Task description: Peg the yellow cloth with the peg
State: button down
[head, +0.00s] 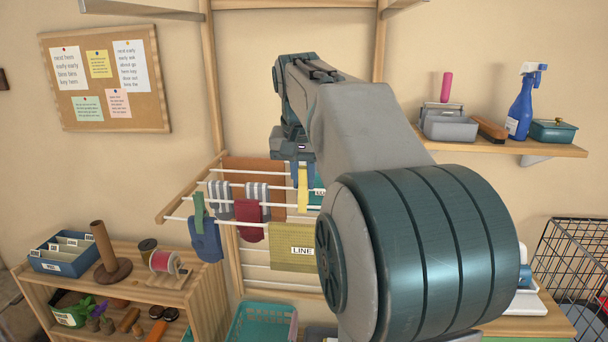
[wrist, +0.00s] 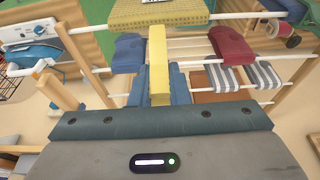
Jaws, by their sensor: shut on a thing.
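The yellow cloth (head: 292,258), olive-yellow with a label reading "LINE", hangs over the front rod of the drying rack. It also shows at the top of the wrist view (wrist: 158,14). My gripper (head: 302,172) is above and behind that rod, shut on a long yellow peg (head: 302,192). In the wrist view the peg (wrist: 157,62) sticks out from the jaws toward the yellow cloth. The cloth and peg look apart. The arm hides part of the cloth's right side in the head view.
The wooden rack (head: 190,190) also carries a blue cloth (head: 206,240) with a green peg (head: 199,212), a maroon cloth (head: 249,218), striped socks and a brown cloth. A teal basket (head: 262,322) stands below. A low shelf is at left, a wall shelf at right.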

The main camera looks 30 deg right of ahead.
jog(key=shift+f+b, duration=2.5)
jog(key=shift+f, duration=1.05)
jog(key=c, duration=1.3)
grip_release()
jog(key=v, duration=1.4)
jog(key=s+a+f+n, duration=0.2)
jog(key=s+a+f, duration=0.2)
jog(key=f, duration=0.5)
jog(key=s+a+f+n+y, duration=0.1)
jog(key=s+a+f+n, duration=0.1)
jog(key=s+f, duration=0.5)
jog(key=s+a+f+n+t, duration=0.1)
jog(key=s+a+f, duration=0.4)
jog(key=f, duration=0.8)
jog(key=shift+s+a+f+n+y+p, duration=0.25)
jog(key=shift+a+n+y+p, duration=0.15)
jog(key=shift+n, duration=0.5)
jog(key=shift+d, duration=0.1)
